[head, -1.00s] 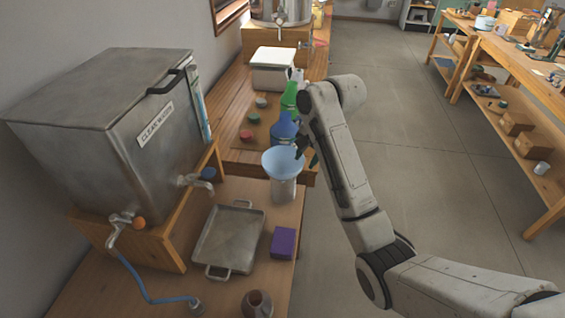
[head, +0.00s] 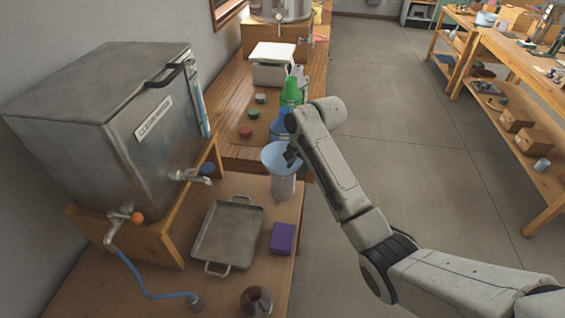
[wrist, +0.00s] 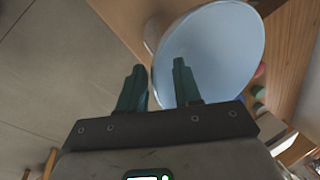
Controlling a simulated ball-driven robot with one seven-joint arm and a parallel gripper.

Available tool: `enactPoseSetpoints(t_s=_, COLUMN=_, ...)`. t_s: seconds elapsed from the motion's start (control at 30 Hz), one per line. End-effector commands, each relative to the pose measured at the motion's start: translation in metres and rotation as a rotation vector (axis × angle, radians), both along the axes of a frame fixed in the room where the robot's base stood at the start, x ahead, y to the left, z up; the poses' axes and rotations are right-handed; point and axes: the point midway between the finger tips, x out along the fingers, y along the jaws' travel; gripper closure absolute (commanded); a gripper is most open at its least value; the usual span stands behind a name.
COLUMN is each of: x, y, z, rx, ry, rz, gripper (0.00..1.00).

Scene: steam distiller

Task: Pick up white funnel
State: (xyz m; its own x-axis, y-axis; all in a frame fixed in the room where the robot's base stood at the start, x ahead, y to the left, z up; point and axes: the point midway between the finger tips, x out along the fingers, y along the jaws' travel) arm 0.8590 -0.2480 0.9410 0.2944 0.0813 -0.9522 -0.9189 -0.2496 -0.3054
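The funnel (head: 275,155), pale blue-white in this light, sits upright with its wide mouth up in the top of a greyish clear container (head: 284,189) near the table's right edge. In the wrist view the funnel (wrist: 225,45) fills the upper middle. My gripper (wrist: 158,64) is open, with one dark green finger over the funnel's mouth and the other outside its rim. The rim passes between the fingers; whether they touch it I cannot tell. In the head view my gripper (head: 292,156) is at the funnel's right rim, partly hidden by my arm.
A metal tray (head: 205,247), purple box (head: 283,238) and brown jar (head: 256,302) lie nearer. A steel water tank (head: 150,120) with taps stands left. Blue (head: 280,130) and green (head: 290,92) bottles stand just behind the funnel.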

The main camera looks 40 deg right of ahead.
Motion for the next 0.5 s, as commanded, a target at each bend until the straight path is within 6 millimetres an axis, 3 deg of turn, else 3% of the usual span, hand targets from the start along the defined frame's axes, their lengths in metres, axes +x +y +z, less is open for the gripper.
enactPoseSetpoints(t_s=0.3, x=0.0016, y=0.0005, z=-0.0049, rx=-0.001, ry=-0.001, rz=0.000, gripper=0.68)
enactPoseSetpoints(t_s=0.5, x=0.0017, y=0.0005, z=-0.0047, rx=-0.001, ry=-0.001, rz=0.000, gripper=0.87)
